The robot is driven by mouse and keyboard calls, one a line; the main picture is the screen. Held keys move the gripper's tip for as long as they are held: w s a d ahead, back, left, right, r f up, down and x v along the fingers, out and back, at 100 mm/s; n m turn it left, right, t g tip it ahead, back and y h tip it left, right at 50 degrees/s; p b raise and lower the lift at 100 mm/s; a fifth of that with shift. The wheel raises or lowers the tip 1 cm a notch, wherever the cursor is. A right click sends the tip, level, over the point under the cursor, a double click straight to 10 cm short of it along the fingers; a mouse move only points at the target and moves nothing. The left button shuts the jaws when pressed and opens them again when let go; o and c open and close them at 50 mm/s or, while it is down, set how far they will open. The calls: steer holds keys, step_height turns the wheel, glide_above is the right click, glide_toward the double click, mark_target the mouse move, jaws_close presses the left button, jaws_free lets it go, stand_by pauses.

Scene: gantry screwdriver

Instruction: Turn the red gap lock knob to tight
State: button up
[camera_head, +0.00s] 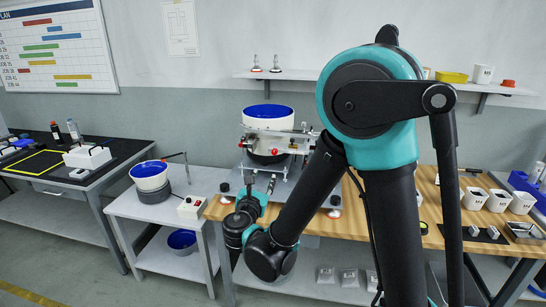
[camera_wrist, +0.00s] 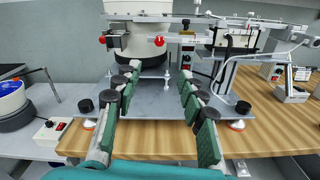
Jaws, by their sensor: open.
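The metal gantry (camera_head: 280,138) stands on a grey base plate (camera_wrist: 155,100) on the wooden bench. A red knob (camera_head: 274,152) sits on the front of its crossbar and shows in the wrist view (camera_wrist: 160,41). A second, smaller red knob (camera_wrist: 102,40) is at the bar's left end. I cannot tell which is the gap lock knob, and no tight marking is readable. My gripper (camera_wrist: 158,72) is open and empty, its fingers pointing towards the gantry. The front knob appears beyond and above the fingertips, apart from them. In the head view my arm hides part of the gantry's right side.
Another pot (camera_head: 150,177) and a control box with a red button (camera_head: 191,206) stand on the side table at left. Black and red-based feet (camera_wrist: 236,124) flank the plate. White cups (camera_head: 498,200) stand at right.

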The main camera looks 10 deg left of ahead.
mark_target(274, 153)
steer(key=w, duration=1.7)
steer(key=shift+w+d, duration=0.15)
steer(key=shift+d, duration=0.1)
steer(key=shift+c, duration=0.6)
jaws_close()
